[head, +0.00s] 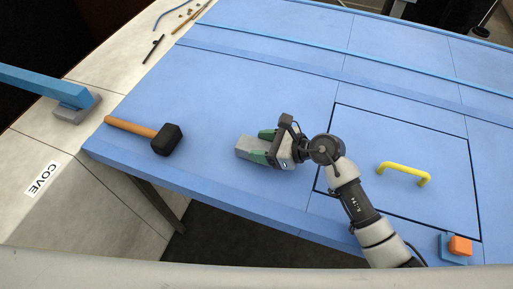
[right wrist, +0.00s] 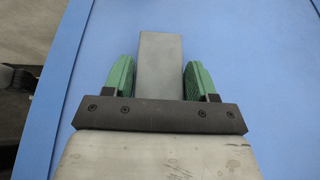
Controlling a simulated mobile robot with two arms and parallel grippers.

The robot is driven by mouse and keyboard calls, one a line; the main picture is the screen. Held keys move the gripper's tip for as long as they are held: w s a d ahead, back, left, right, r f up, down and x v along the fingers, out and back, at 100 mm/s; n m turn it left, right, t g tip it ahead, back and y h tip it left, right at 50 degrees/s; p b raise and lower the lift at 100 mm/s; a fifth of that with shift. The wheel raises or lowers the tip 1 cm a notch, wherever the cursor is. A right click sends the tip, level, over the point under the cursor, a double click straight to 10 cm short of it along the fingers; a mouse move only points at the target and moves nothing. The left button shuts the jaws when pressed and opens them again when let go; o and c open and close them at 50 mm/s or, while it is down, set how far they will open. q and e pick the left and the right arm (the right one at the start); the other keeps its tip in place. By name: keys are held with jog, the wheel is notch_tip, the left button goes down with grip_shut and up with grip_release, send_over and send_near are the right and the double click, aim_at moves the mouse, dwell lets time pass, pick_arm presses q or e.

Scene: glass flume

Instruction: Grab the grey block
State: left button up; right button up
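The grey block (head: 247,147) lies on the blue panel surface, left of my right gripper (head: 262,147) in the head view. In the right wrist view the block (right wrist: 160,65) stands out between the two green fingers of the gripper (right wrist: 160,78). One finger is on each side of it, with a narrow gap showing on both sides. The fingers are open around the block, and its near end is hidden behind the dark gripper plate. My left gripper is in neither view.
A black-headed mallet (head: 167,139) lies to the left. A yellow handle (head: 404,172) stands on the outlined hatch at right, with an orange block (head: 460,246) near the front edge. A blue bar (head: 40,84) reaches in at far left. Blue surface around the grey block is clear.

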jog(key=c, duration=0.7)
jog(key=shift+r, duration=0.15)
